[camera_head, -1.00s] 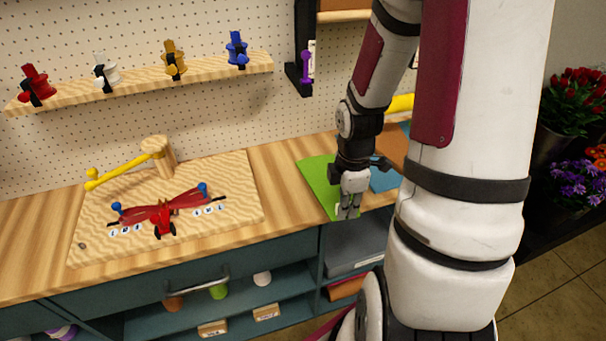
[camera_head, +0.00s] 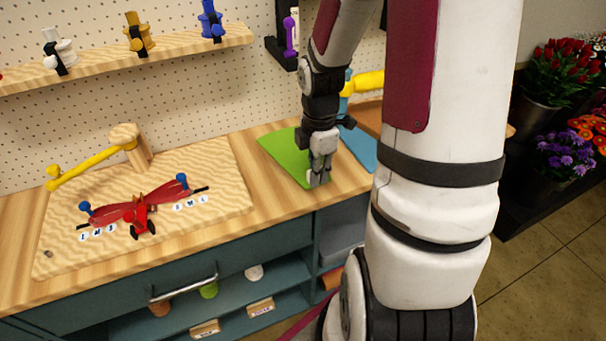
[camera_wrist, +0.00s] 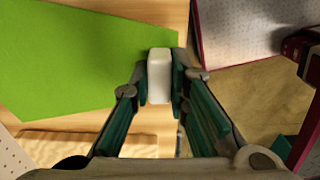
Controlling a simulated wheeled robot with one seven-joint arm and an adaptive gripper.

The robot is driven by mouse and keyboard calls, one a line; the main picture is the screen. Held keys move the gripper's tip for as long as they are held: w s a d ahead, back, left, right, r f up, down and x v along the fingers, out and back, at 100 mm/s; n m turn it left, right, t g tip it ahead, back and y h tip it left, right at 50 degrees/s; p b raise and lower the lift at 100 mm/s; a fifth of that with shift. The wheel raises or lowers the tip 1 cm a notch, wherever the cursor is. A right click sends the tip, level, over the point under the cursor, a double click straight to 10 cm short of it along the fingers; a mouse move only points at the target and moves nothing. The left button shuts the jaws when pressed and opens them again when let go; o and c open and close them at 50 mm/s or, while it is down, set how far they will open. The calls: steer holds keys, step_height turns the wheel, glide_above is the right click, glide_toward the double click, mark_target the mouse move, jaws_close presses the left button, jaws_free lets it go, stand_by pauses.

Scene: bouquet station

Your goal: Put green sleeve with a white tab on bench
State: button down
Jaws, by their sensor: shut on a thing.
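My gripper (camera_head: 318,178) points down at the sleeve's front right corner and is shut on the white tab. In the wrist view, my gripper (camera_wrist: 160,80) has one finger on each side of the tab. The sleeve appears to lie on or very close to the wooden bench (camera_head: 238,215); any small gap cannot be told.
A blue sheet (camera_head: 358,148) and a brown one (camera_head: 366,115) lie right of the sleeve. A wooden board (camera_head: 70,243) with a red ribbon bow (camera_head: 140,213) and a yellow arm (camera_head: 85,168) takes the left. Open shelves (camera_head: 235,290) are below the bench.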

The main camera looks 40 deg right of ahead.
mark_target(306, 164)
steer(key=w, duration=0.3)
steer(key=shift+w+f, duration=0.25)
steer(key=shift+w, duration=0.15)
step_height(306, 164, down, 3)
steer(key=shift+f+b, duration=0.2)
steer(key=shift+b, duration=0.1)
steer(key=c, duration=1.5)
jaws_free()
steer(key=shift+c, duration=0.2)
